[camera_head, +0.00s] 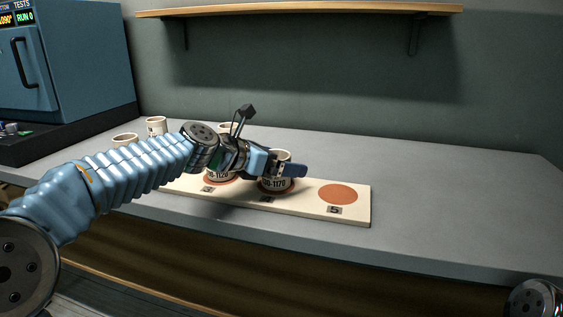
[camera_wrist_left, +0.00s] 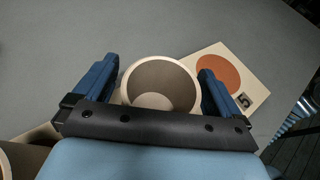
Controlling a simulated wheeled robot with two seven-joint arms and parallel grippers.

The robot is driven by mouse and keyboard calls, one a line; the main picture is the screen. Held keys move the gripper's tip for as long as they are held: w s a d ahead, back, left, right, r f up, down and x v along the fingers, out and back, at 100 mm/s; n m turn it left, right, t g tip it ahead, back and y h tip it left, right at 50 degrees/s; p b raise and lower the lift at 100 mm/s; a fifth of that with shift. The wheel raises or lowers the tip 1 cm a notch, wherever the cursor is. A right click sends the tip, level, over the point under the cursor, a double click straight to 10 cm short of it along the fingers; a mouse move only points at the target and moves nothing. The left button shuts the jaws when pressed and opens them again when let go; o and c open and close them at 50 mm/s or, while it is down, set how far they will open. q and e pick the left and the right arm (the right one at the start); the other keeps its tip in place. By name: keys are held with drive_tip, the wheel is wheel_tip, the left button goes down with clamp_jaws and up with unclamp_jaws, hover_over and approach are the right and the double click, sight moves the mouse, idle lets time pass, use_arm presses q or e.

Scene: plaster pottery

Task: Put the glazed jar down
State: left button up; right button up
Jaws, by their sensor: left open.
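In the left wrist view the open mouth of the jar (camera_wrist_left: 160,88) lies between the two blue fingers. My left gripper (camera_wrist_left: 157,80) is open around the jar, with a finger on each side; a gap shows by the right finger. In the head view the left gripper (camera_head: 285,168) covers the upper part of the jar. My right gripper is out of view.
A similar jar (camera_head: 220,177) stands on the neighbouring spot to the left. More jars (camera_head: 156,125) stand farther left and behind my arm. The spot marked 5 (camera_head: 338,194) is bare. The grey counter (camera_head: 450,190) is clear on the right. A shelf (camera_head: 300,10) hangs above.

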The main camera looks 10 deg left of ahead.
use_arm(q)
drive_tip(key=shift+r, duration=0.25)
drive_tip(key=v, duration=1.2)
drive_tip(key=shift+s, duration=0.1)
